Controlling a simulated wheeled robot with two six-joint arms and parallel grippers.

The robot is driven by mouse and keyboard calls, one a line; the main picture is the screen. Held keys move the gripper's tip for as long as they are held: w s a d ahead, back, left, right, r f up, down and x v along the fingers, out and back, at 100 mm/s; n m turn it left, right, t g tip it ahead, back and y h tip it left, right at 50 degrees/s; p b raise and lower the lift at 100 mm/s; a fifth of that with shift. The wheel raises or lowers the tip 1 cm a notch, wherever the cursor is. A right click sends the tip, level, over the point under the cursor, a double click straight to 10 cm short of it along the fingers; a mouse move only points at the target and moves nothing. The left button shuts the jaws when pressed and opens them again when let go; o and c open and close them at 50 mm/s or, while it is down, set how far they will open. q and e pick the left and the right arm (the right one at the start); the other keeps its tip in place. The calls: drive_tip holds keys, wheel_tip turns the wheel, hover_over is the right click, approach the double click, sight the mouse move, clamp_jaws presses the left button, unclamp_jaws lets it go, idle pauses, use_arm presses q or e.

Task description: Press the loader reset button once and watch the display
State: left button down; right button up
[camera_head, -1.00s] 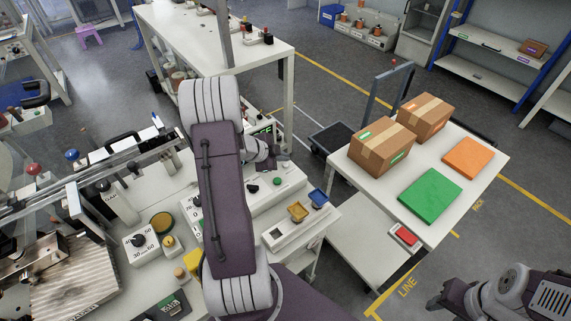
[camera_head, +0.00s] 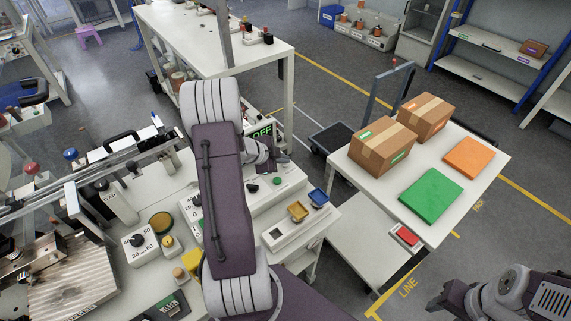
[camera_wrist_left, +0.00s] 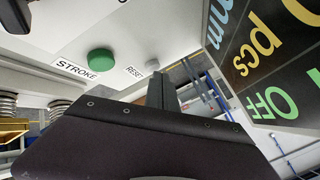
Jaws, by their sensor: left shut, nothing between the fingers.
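My left gripper (camera_head: 272,166) is over the white loader console (camera_head: 262,205), shut and empty. In the left wrist view its dark shut fingers (camera_wrist_left: 155,88) point at the small grey reset button (camera_wrist_left: 152,64), labelled RESET. The tip appears right at the button's lower edge; I cannot tell whether it touches. The larger green STROKE button (camera_wrist_left: 101,62) is to the left. The dark display (camera_wrist_left: 265,65) at the right shows green OFF, yellow "pcs" and blue text, partly cut off. In the head view the display (camera_head: 262,131) reads OFF behind the gripper, which hides the reset button.
A pack table (camera_head: 465,205) holds two cartons (camera_head: 382,145), green and orange pads and a red button (camera_head: 407,236). My right arm (camera_head: 505,292) is at the bottom right, clear of the table.

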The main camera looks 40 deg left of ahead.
sight(283, 167)
use_arm(q)
drive_tip(key=shift+f, duration=0.3)
idle(0.5)
drive_tip(key=shift+r+p, duration=0.95)
drive_tip(key=shift+r, duration=0.1)
wheel_tip(283, 167, up, 5)
drive_tip(key=p, duration=0.5)
idle(0.3)
